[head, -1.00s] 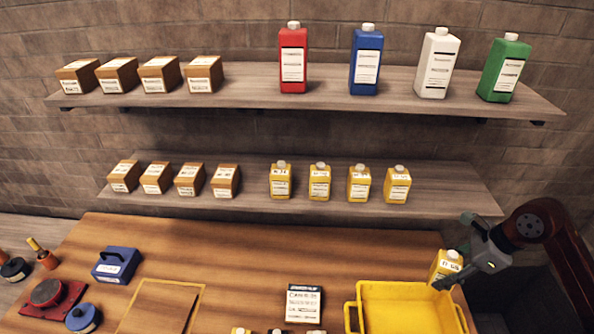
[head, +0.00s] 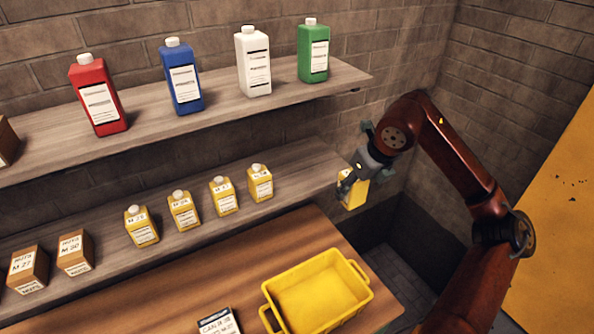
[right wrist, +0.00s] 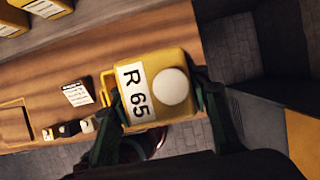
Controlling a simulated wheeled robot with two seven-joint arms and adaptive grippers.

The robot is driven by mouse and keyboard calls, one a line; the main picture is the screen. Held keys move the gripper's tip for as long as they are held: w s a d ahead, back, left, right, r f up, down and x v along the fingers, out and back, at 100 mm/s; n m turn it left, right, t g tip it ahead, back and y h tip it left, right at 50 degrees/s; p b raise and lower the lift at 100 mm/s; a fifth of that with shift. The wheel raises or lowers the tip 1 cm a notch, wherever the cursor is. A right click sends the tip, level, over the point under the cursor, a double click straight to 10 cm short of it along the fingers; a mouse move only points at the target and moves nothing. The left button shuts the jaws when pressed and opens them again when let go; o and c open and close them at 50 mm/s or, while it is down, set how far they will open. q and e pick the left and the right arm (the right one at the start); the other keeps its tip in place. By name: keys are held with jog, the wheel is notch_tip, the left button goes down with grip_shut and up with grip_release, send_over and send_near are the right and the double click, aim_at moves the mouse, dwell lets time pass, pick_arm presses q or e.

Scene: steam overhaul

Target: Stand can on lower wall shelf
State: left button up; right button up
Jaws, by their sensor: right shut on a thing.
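My right gripper (head: 350,182) is shut on a yellow can (head: 355,195) with a white cap. In the right wrist view the can (right wrist: 142,92) sits between the fingers, its label reading "R 65". In the head view the can hangs roughly upright at the right end of the lower wall shelf (head: 308,165). I cannot tell whether it is over the shelf edge or beside it. Several yellow cans stand in a row on that shelf, the rightmost (head: 260,184) left of the gripper. My left gripper is out of view.
The upper shelf (head: 215,108) holds red, blue, white and green bottles. Brown boxes (head: 75,253) stand further left on the lower shelf. A yellow tray (head: 365,296) sits on the workbench below. The lower shelf is bare right of its last can.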

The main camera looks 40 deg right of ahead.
jog(key=w+d+p, duration=0.2)
jog(key=w+p, duration=0.6)
jog(key=w, duration=1)
jog(key=f, duration=0.2)
jog(key=f+p, duration=0.1)
jog(key=shift+s+f, duration=0.2)
jog(key=shift+f, duration=0.15)
notch_tip(320, 180, down, 3)
jog(key=shift+a+r+p, duration=0.1)
jog(key=shift+r+p, duration=0.1)
jog(key=shift+p, duration=0.45)
jog(key=shift+w+p, duration=0.2)
jog(key=shift+p, duration=0.15)
jog(key=shift+f, duration=0.25)
